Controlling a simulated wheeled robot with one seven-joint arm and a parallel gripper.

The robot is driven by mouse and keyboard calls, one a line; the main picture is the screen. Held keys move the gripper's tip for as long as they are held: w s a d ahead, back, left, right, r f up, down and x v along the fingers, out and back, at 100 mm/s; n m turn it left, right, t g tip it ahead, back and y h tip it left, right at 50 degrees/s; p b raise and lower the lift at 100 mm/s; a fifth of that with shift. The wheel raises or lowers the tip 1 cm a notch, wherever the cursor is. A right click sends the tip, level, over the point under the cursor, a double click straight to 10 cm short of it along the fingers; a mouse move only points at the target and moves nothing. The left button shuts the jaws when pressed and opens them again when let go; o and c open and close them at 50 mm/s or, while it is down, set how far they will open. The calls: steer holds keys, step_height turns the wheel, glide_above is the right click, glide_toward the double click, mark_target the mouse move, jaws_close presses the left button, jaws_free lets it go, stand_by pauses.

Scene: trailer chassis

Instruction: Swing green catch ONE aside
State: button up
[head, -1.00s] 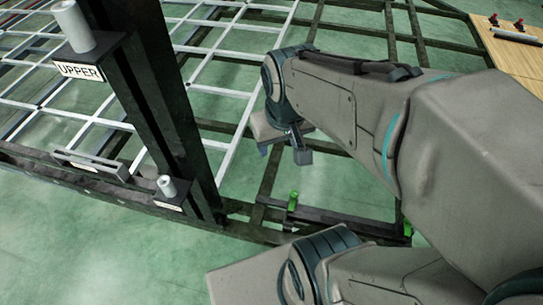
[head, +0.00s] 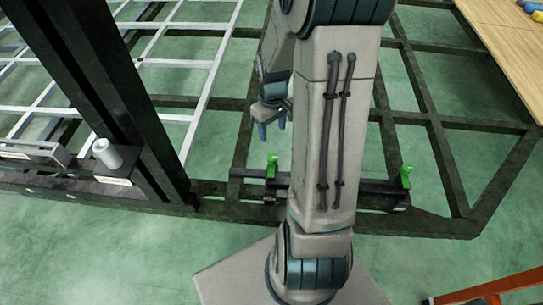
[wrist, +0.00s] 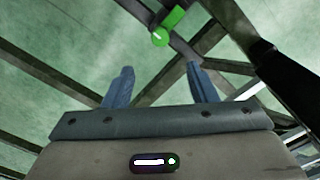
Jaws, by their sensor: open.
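Two green catches stand on a dark bar at the near side of the chassis frame. The left green catch (head: 272,166) is upright, just below my gripper in the head view. The right green catch (head: 406,176) stands at the bar's other end, right of my arm. I cannot read which one is ONE. My gripper (head: 272,128) hangs above and slightly behind the left catch, apart from it. In the wrist view its two fingers (wrist: 158,86) are spread and empty, and a green catch (wrist: 168,26) shows beyond them, near the top. My arm hides the bar's middle.
A thick dark post (head: 110,95) rises left of my gripper. A grey peg (head: 107,153) stands on a labelled bracket beside it. A wooden board (head: 510,45) lies at the upper right. Something orange (head: 490,291) shows at the lower right. Green floor lies open in front.

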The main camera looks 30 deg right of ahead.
mark_target(272, 157)
step_height(272, 157, down, 13)
steer(key=b, duration=0.3)
steer(key=shift+b, duration=0.35)
steer(key=c, duration=1)
